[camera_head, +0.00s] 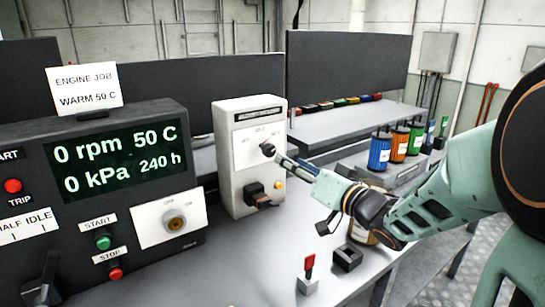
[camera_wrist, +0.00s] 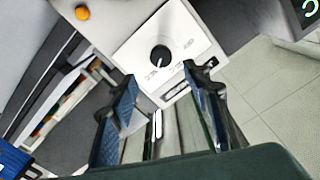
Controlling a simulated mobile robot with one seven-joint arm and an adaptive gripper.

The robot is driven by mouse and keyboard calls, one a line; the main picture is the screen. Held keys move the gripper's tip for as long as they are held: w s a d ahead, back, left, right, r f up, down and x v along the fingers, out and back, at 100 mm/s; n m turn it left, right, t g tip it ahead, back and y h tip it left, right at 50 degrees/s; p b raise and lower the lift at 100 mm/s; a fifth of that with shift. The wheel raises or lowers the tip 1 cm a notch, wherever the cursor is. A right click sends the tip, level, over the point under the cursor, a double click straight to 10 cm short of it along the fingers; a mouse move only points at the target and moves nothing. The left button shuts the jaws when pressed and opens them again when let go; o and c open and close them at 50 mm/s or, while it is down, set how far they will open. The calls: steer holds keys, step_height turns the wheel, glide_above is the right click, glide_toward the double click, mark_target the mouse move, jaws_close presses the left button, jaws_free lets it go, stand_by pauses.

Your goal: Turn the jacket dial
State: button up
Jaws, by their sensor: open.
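A white control box (camera_head: 232,180) stands right of the dark console. Its upper face carries a round black dial (camera_head: 267,149) with small labels around it, too small to read surely. I take this as the jacket dial. In the wrist view the dial (camera_wrist: 160,53) lies ahead, beyond my fingertips, with a pale mark on its lower edge. My gripper (camera_wrist: 160,90) is open and empty, its two blue-padded fingers apart on either side of the line to the dial. In the head view my gripper (camera_head: 287,163) is just right of the dial; contact cannot be told.
Lower on the box are a black lever (camera_head: 262,202) and an orange button (camera_head: 278,185). The console display (camera_head: 115,155) reads 0 rpm, 50 C, 0 kPa, 240 h. A sign (camera_head: 85,90) says "ENGINE JOB WARM 50 C". A red-handled switch (camera_head: 308,272) stands in front, coloured cans (camera_head: 379,150) at right.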

mark_target(271, 151)
steer(key=b+x, duration=0.2)
steer(key=x, duration=0.7)
steer(key=shift+a, duration=0.25)
steer(key=shift+w+a, duration=0.35)
steer(key=shift+w, duration=0.3)
steer(key=shift+c, duration=0.4)
steer(key=c, duration=1.1)
